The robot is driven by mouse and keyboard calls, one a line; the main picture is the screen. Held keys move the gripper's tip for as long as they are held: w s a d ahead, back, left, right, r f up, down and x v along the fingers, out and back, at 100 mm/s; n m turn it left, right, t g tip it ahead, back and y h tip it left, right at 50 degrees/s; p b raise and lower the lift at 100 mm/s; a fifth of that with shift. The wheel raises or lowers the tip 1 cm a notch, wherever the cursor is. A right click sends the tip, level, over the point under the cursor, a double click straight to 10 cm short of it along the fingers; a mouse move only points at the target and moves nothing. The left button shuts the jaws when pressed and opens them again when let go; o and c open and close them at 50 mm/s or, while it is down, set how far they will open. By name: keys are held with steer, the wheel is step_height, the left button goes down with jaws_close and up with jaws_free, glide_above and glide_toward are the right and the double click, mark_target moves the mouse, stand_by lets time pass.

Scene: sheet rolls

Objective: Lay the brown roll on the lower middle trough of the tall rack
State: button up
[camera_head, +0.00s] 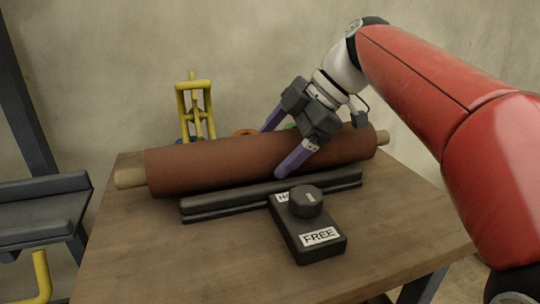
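The brown roll (215,163) lies across the table, with pale core ends sticking out at both sides. It is just above and behind a black cradle (235,202); whether it rests on it is hard to see. My gripper (272,152) comes down from the upper right and straddles the roll right of its middle. One purple finger is in front of the roll, the other goes behind it. Whether the fingers press on the roll cannot be told. Part of a dark rack (42,193) with a trough shows at the left edge; most of it is out of view.
A black box (318,252) with a knob and a "FREE" label stands before the cradle on the wooden table (150,265). A yellow stand (194,88) and coloured rings (245,132) are behind the roll. A yellow hook (41,272) is at lower left. The table's left front is clear.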

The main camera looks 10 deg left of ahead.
steer(key=c, duration=1.2)
steer(key=shift+r, duration=0.25)
